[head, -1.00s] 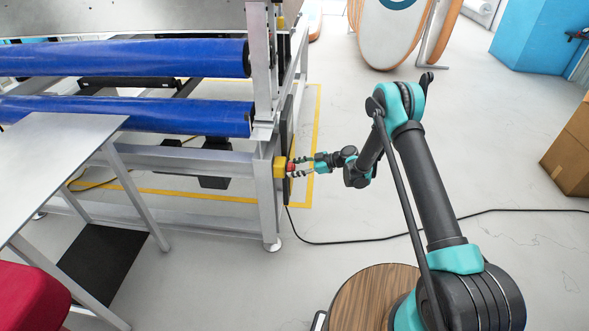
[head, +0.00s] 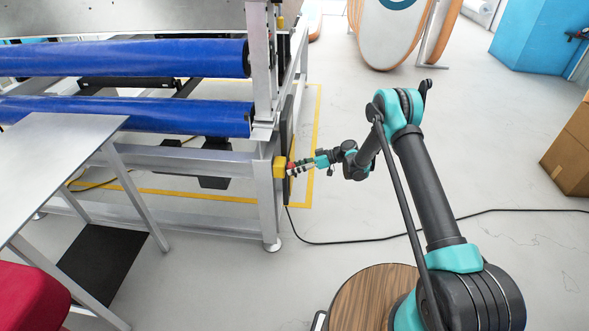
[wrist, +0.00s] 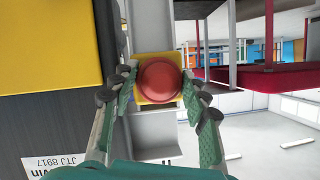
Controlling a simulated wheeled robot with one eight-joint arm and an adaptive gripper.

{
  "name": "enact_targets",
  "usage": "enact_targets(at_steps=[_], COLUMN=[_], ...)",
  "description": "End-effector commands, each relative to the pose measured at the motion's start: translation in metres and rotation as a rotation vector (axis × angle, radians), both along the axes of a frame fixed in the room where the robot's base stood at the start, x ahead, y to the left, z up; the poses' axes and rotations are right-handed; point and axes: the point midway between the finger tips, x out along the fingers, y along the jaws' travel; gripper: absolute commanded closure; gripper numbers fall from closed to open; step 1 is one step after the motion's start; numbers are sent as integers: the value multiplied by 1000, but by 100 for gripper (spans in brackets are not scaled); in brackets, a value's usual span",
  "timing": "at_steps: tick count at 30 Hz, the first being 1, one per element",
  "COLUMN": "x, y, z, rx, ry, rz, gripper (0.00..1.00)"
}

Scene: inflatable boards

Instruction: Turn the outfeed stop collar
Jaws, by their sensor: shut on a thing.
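The outfeed stop collar is a round red knob on a yellow box (head: 279,167) on the frame's right corner post. In the wrist view the red collar (wrist: 159,80) sits in front of a yellow plate (wrist: 150,58), seen face on. My gripper (head: 292,168) reaches it from the right. In the wrist view its two green fingers with dark pads lie on either side of the collar, shut on it. The far side of the collar is hidden.
The metal frame carries blue rollers (head: 130,117). A grey table (head: 60,150) and a red seat (head: 30,295) stand at left. A black cable (head: 400,232) crosses the floor. A cardboard box (head: 570,150) is at far right. Floor right of the frame is mostly clear.

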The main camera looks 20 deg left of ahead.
Motion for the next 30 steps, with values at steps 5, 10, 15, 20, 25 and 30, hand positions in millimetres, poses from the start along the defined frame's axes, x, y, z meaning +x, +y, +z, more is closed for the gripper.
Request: enact_targets(at_steps=[5,10,15,20,25,30], x=[0,0,0,0,0,0], y=[1,1,1,1,1,1], z=[0,0,0,0,0,0], rx=[-17,-24,-26,-25,-25,-26], ry=[70,102,110,111,109,109], rz=[1,0,-1,-1,-2,-1], gripper=[84,84,84,84,45,33])
